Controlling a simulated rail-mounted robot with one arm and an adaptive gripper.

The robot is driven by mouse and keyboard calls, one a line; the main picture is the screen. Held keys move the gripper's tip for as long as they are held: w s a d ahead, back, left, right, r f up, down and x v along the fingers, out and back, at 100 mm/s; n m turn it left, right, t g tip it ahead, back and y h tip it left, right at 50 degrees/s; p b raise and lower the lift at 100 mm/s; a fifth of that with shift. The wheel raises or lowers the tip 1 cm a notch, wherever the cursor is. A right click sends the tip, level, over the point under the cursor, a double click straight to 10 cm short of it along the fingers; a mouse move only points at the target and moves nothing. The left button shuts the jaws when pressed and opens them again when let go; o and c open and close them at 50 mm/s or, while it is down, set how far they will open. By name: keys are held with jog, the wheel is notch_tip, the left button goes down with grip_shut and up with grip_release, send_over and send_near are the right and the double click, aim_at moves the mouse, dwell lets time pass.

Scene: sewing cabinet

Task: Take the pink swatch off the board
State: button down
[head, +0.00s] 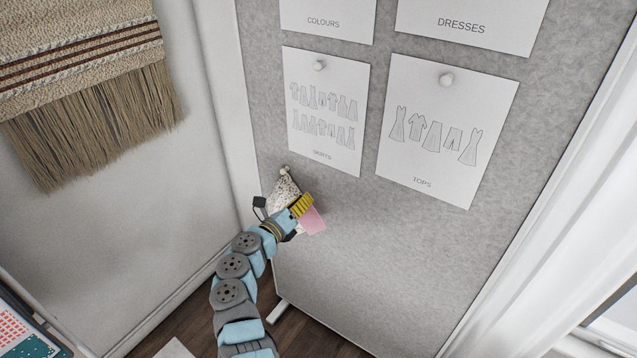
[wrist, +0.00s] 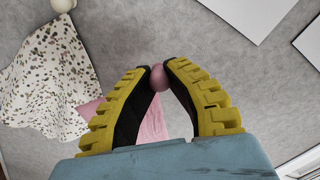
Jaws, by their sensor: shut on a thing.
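The pink swatch (head: 313,221) hangs low on the grey board (head: 390,270), partly hidden behind my gripper. In the wrist view the pink swatch (wrist: 152,122) shows between and beside the fingers. My gripper (head: 307,201) is at the board over the swatch's upper part. In the wrist view my gripper (wrist: 157,70) has its yellow-backed fingertips closed around a round pink pin head (wrist: 159,80). Whether the pin is still in the board cannot be told.
A spotted swatch (head: 281,192) hangs from a pale round pin (wrist: 63,4) just left of the pink one. Above are paper sheets marked skirts (head: 325,115) and tops (head: 447,130). A fringed woven hanging (head: 95,120) is on the left wall. The board's lower right is clear.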

jog(key=p+v, duration=0.2)
jog(key=v, duration=0.4)
jog(key=shift+s, duration=0.15)
